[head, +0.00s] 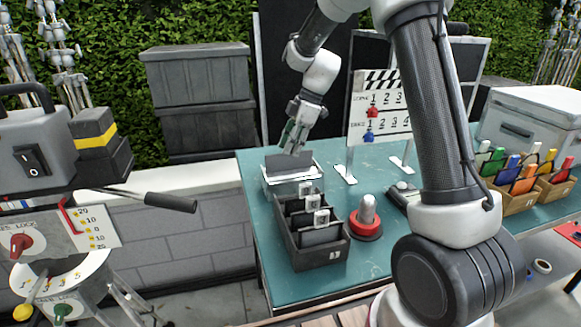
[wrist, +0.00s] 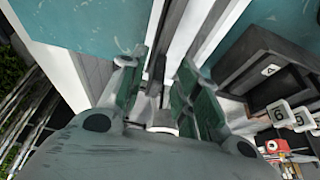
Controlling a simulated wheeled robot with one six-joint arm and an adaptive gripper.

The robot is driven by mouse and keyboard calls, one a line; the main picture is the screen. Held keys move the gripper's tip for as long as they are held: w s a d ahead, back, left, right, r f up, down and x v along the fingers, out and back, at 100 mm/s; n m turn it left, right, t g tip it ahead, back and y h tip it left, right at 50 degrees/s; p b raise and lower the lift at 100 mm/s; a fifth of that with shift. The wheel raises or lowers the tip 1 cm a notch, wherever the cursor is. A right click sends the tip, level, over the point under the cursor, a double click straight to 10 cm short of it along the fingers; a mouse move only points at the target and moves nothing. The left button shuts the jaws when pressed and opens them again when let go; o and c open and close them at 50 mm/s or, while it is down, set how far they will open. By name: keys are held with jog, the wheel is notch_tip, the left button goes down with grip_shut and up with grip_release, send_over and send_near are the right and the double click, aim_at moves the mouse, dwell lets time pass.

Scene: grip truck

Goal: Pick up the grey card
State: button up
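The grey card (head: 289,168) stands upright in a pale holder (head: 291,187) at the left back of the teal table. My gripper (head: 296,140) points down at the card's top edge. In the wrist view my gripper (wrist: 158,92) has its two green-padded fingers apart. A narrow grey edge, which looks like the card (wrist: 174,42), runs into the gap between them. The pale holder also shows in the wrist view (wrist: 205,35). I cannot tell whether either finger touches the card.
A black divided box (head: 322,255) with tabbed cards stands just in front of the holder. A red-based knob (head: 367,218) is to its right. A clapperboard (head: 380,108) stands behind. Wooden boxes of coloured markers (head: 514,200) sit at the right. The table's left edge is close.

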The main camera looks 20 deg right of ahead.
aim_at(285, 157)
jog(key=x, duration=0.5)
jog(key=shift+w+d, duration=0.1)
jog(key=shift+w, duration=0.1)
grip_shut()
jog(key=shift+r, duration=0.15)
notch_tip(285, 157, up, 9)
jog(key=shift+f, duration=0.2)
jog(key=s+r, duration=0.3)
jog(key=s, duration=0.1)
jog(key=shift+s+f, duration=0.2)
jog(key=shift+f, duration=0.6)
jog(key=shift+s+f, duration=0.2)
jog(key=shift+f, duration=0.6)
jog(key=shift+s+f, duration=0.2)
jog(key=shift+f, duration=0.65)
